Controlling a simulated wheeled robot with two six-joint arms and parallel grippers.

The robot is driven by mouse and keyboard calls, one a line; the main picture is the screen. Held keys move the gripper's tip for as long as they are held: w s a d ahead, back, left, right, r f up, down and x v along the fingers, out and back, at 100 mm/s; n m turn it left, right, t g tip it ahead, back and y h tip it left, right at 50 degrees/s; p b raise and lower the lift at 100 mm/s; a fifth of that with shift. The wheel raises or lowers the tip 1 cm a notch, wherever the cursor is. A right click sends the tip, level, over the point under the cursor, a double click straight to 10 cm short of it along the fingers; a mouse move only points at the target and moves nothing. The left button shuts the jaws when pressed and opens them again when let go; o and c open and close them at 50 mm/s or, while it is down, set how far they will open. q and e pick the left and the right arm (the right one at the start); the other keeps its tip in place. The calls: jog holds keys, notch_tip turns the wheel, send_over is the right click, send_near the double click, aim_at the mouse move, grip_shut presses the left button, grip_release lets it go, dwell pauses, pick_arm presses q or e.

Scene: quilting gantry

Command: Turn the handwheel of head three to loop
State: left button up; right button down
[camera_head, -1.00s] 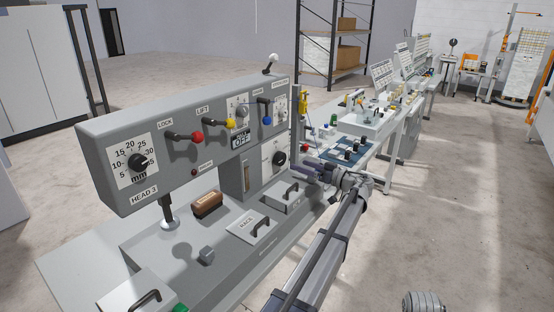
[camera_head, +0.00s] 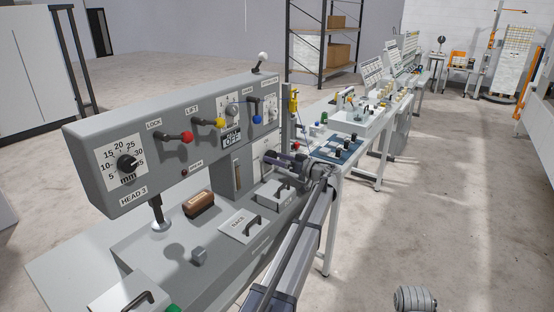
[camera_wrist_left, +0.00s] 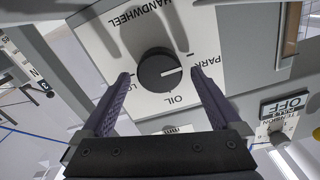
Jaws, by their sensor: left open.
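The handwheel is a black round knob (camera_wrist_left: 158,71) with a white pointer line, on a white plate (camera_wrist_left: 195,20) marked HANDWHEEL, PARK, OIL and a partly hidden label starting "LO". The pointer is turned towards the PARK side. My left gripper (camera_wrist_left: 160,75) is open, one finger on each side of the knob, with visible gaps. In the head view, my left gripper (camera_head: 272,157) is at the handwheel plate (camera_head: 264,146) on the right of the grey machine labelled HEAD 3 (camera_head: 100,190) and covers most of the knob. My right gripper is not seen.
Red (camera_head: 187,137), yellow (camera_head: 221,123) and blue (camera_head: 257,119) ball levers stick out of the panel above and left. A handled RACK cover (camera_head: 240,226) and a brown block (camera_head: 198,203) are below. An OFF display (camera_wrist_left: 284,106) is beside the plate.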

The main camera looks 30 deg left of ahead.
pick_arm(q)
jog(key=c, duration=1.4)
